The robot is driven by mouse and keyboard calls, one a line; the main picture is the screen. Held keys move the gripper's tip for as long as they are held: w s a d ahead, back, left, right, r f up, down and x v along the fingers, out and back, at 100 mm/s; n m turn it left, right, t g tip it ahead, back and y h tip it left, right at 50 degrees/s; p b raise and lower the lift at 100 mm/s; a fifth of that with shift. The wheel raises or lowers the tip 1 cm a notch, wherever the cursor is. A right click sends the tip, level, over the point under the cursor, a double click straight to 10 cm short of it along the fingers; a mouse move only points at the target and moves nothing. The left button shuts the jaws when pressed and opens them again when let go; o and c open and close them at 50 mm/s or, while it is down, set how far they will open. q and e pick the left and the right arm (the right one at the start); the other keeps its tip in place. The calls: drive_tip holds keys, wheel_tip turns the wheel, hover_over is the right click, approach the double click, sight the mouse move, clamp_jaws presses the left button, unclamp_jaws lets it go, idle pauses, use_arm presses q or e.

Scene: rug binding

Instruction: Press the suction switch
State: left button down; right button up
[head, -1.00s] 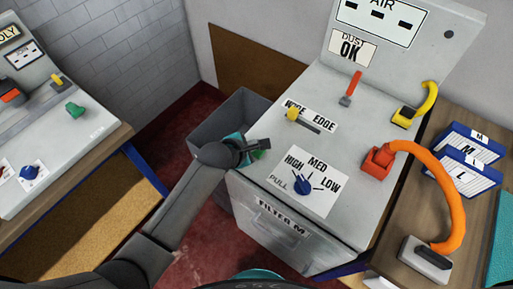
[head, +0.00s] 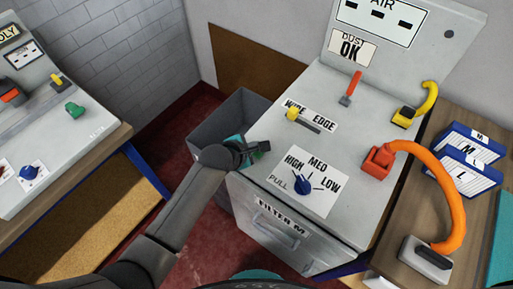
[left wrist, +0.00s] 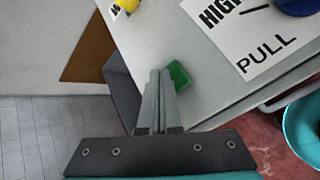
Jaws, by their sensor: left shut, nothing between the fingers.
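A small green switch (left wrist: 180,74) sits on the grey machine's top near its left front edge. No label naming it can be read. My left gripper (left wrist: 160,77) is shut and empty, its fingertips right beside the green switch. I cannot tell whether they touch it. In the head view my left gripper (head: 262,147) reaches over the machine's left edge and hides most of the switch. My right gripper is not in view.
On the machine (head: 262,185) are a blue dial (head: 303,186), a yellow slider (head: 292,114), a red lever (head: 351,86) and an orange hose (head: 455,205). A grey bin (head: 235,112) stands behind my left wrist. Another machine with a green knob (head: 74,110) is at left.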

use_arm(q)
drive_tip(key=shift+f, duration=0.55)
idle(0.6)
drive_tip(key=shift+r, duration=0.1)
drive_tip(key=shift+r+p, duration=0.9)
drive_tip(key=shift+p, duration=0.1)
wheel_tip(320, 180, up, 6)
drive_tip(key=p, duration=0.7)
drive_tip(key=shift+s+a, duration=0.1)
